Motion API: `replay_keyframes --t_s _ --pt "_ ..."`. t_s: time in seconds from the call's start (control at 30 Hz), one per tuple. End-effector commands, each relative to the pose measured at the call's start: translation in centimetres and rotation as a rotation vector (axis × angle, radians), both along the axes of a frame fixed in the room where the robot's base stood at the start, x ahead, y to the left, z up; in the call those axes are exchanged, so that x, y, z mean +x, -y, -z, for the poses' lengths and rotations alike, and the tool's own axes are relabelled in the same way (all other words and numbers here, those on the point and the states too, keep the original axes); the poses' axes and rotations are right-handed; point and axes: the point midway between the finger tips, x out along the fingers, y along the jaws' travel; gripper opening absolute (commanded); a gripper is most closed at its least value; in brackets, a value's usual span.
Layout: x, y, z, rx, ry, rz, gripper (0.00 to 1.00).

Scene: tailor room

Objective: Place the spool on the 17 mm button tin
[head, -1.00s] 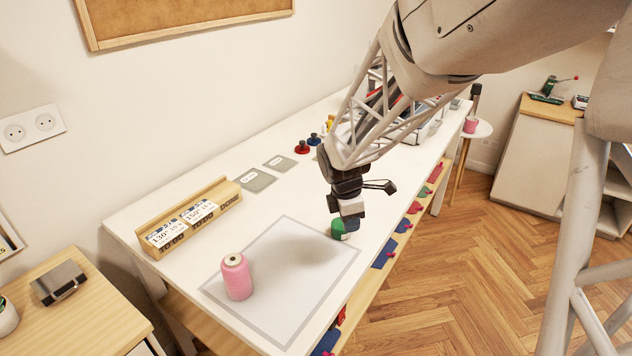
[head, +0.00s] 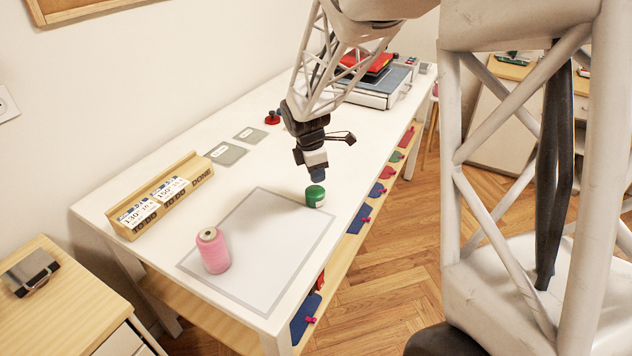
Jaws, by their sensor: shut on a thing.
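My gripper (head: 317,168) points down over the right side of the table. It is shut on a small dark blue thing (head: 317,175), mostly hidden by the fingers; I cannot tell if this is the spool. A round green container (head: 315,197) with a pale label stands just below it, by the far right corner of the outlined mat. I cannot tell whether the blue thing touches it. A pink thread spool (head: 213,252) stands upright on the mat's left part. Two flat grey squares, a nearer one (head: 225,153) and a farther one (head: 250,135), carry labels too small to read.
The grey-bordered mat (head: 262,245) is mostly bare. A wooden card rack (head: 160,197) stands along the table's left edge. A red knobbed thing (head: 272,117) and a box (head: 380,90) with a red item lie farther back. Coloured items hang along the right edge.

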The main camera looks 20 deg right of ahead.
Motion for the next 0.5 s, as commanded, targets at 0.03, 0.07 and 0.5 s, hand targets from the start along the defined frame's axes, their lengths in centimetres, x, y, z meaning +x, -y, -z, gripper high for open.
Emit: replay_keyframes --t_s 0.03,0.07,0.5 --pt "0.0 0.0 0.1 0.0 0.0 0.0 0.03" --pt "0.0 0.0 0.1 0.0 0.0 0.0 0.03" --pt "0.0 0.0 3.5 0.0 -0.001 0.0 0.03"
